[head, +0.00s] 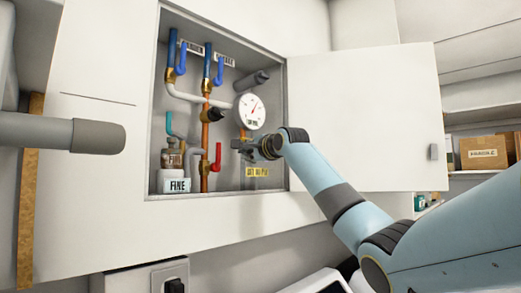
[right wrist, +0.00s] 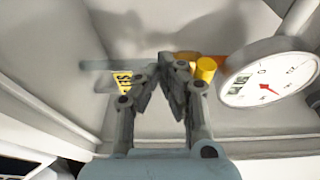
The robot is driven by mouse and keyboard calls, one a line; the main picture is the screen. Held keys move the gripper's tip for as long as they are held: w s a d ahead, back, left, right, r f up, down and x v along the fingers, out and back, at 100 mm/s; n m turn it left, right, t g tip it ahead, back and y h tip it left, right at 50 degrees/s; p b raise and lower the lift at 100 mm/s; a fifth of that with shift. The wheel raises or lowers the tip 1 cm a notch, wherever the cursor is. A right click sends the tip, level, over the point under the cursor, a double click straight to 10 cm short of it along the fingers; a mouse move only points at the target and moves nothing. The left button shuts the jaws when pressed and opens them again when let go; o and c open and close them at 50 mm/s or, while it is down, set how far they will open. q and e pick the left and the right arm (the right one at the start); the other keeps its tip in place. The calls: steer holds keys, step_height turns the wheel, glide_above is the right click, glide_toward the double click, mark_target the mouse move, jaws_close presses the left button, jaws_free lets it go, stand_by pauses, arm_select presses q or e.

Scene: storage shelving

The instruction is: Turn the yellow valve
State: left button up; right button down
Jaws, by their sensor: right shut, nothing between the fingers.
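The yellow valve is partly hidden. In the right wrist view a yellow cylindrical part (right wrist: 206,69), seemingly of the valve, shows just right of my fingertips, near an orange pipe. In the head view my gripper covers most of that spot, below the white gauge (head: 251,111). My right gripper (head: 240,145) reaches into the wall cabinet from the right. It also shows in the right wrist view (right wrist: 171,66), with its fingers together and nothing between them. I cannot tell whether a finger touches the yellow part. My left gripper is not in view.
The cabinet door (head: 370,115) stands open at the right. Blue-handled valves (head: 181,58), a red-handled valve (head: 217,156) and pipes crowd the cabinet's left part. A yellow label (head: 257,172) sits below my gripper. A grey rounded bar (head: 60,133) juts in from the left.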

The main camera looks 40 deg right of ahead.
steer(key=r, duration=0.3)
steer(key=shift+s+a+p, duration=0.15)
steer(key=shift+a+p, duration=0.1)
steer(key=shift+p, duration=0.05)
steer(key=s+f+b, duration=0.2)
steer(key=s+b, duration=0.6)
steer(key=s, duration=0.1)
steer(key=shift+s, duration=0.35)
stand_by(0.4)
